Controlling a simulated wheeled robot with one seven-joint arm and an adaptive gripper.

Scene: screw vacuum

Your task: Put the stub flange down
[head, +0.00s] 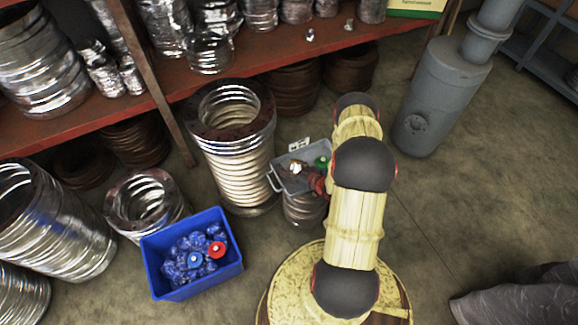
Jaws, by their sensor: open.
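I cannot make out a stub flange for certain. A grey tray (288,186) with a wire handle stands on a short ribbed metal coil (304,210), just left of my arm.
A tall ribbed metal cylinder (235,150) stands left of the tray. A blue bin (195,285) of bluish pieces, with red and blue round tops, stands on the floor. A red-brown shelf (270,63) with metal parts runs behind. A grey tank (440,90) stands right; floor between is clear.

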